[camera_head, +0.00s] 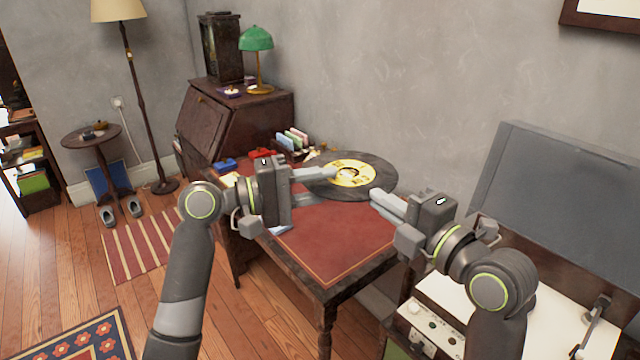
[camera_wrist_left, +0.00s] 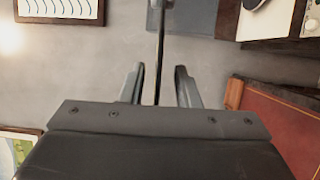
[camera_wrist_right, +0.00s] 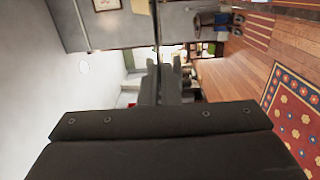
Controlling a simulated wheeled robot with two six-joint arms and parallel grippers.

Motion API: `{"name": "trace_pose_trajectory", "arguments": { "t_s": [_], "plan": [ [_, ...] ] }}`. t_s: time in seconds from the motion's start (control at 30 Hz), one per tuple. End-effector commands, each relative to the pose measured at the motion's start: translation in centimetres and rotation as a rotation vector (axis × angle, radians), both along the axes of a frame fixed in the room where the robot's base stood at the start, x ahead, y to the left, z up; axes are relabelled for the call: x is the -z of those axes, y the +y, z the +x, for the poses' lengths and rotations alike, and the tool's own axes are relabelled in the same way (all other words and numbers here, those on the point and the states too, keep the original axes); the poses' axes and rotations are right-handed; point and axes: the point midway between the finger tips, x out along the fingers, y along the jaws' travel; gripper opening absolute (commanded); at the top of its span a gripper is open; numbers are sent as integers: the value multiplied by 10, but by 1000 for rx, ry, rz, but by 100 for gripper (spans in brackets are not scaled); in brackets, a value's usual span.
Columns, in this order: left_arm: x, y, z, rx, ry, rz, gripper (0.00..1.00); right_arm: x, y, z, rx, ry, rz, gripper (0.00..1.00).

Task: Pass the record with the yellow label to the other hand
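The black record with the yellow label (camera_head: 378,166) is held level in the air above the back of the red-topped desk. My right gripper (camera_head: 382,205) is shut on its near right edge. In the right wrist view the record is a thin dark line (camera_wrist_right: 156,28) running between close fingers (camera_wrist_right: 160,84). My left gripper (camera_head: 312,186) is at the record's left edge, with one finger above and one below. In the left wrist view its fingers (camera_wrist_left: 159,86) stand wide apart, with the edge-on record (camera_wrist_left: 159,55) between them and gaps on both sides.
The desk (camera_head: 335,245) has a clear red top in front. Small coloured items (camera_head: 292,139) stand at its back left. An open-lidded grey case (camera_head: 570,200) is at the right, close to my right arm. A slant-front bureau with a green lamp (camera_head: 256,42) is behind.

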Motion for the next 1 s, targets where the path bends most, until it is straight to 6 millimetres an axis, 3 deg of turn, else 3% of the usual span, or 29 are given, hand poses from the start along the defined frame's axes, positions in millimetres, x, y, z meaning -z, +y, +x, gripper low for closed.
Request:
{"name": "trace_pose_trajectory", "arguments": {
  "t_s": [0.23, 0.43, 0.57, 0.8, 1.0],
  "plan": [
    [0, 0, 0, 0, 0, 0, 28, 0, 0, 0, 0, -1, 1, 0],
    [0, 0, 0, 0, 0, 0, 2, 0, 0, 0, 0, -1, 1, 0],
    [0, 0, 0, 0, 0, 1, 0, -1, 0, 0, 0, -2, 1, 0],
    [0, 0, 0, 0, -1, 0, 0, -1, 0, 0, 0, -1, 1, 28],
    [0, 0, 0, 0, -1, 0, 0, 0, 0, 0, 0, -1, 1, 28]
  ]
}}
